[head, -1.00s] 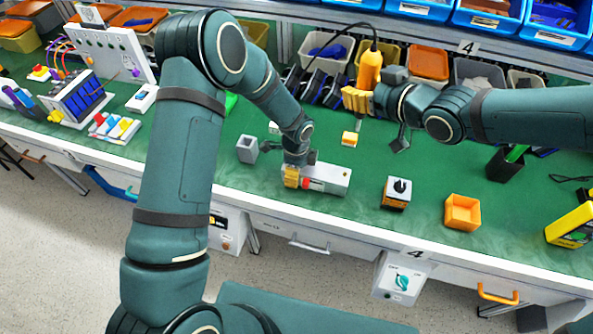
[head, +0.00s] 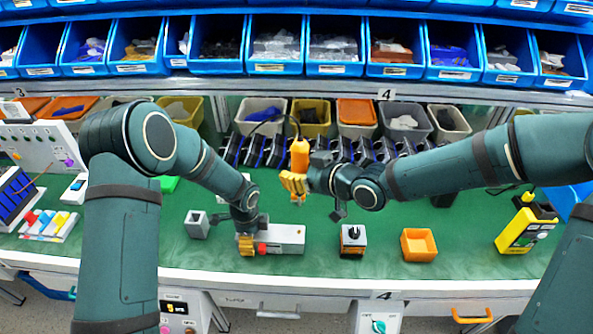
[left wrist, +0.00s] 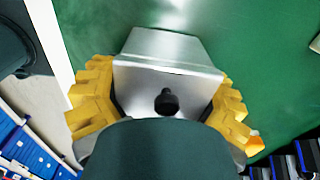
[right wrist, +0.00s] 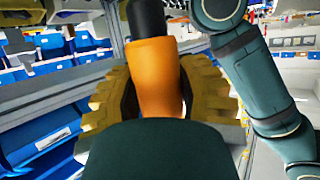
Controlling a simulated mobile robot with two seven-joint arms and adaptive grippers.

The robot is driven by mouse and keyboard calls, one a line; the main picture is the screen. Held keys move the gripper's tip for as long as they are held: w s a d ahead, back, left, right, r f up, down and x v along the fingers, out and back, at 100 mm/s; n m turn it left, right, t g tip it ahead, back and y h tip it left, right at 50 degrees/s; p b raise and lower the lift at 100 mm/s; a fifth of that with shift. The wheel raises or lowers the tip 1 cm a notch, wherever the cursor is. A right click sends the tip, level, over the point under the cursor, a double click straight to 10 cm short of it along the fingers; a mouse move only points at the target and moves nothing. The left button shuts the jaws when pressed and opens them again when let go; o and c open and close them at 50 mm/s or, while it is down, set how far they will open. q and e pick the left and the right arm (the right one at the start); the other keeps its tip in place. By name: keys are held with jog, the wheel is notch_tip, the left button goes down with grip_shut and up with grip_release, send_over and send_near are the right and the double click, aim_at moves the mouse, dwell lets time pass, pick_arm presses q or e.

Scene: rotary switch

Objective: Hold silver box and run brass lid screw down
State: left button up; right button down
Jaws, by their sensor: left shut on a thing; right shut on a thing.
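The silver box (head: 285,236) lies on the green bench top, with a red spot near its left end. My left gripper (head: 246,244) is shut on that left end. In the left wrist view, its yellow fingers (left wrist: 160,108) flank the silver box (left wrist: 165,62), and a dark knob (left wrist: 166,102) shows on the near face. My right gripper (head: 296,182) is shut on an orange screwdriver (head: 300,153), held upright above the bench behind the box. The orange handle (right wrist: 156,75) also fills the right wrist view. I cannot make out the brass lid screw.
A grey open box (head: 197,224) stands left, a block with a black rotary knob (head: 352,238) right, then an orange bin (head: 419,244) and a yellow device (head: 525,222). Bins line the back.

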aim_at(300, 201)
jog(key=shift+s+f, duration=0.1)
jog(key=shift+f, duration=4.5)
pick_arm(q)
jog(key=o, duration=0.5)
jog(key=c, duration=0.5)
pick_arm(e)
jog(key=c, duration=1.5)
grip_release()
grip_shut()
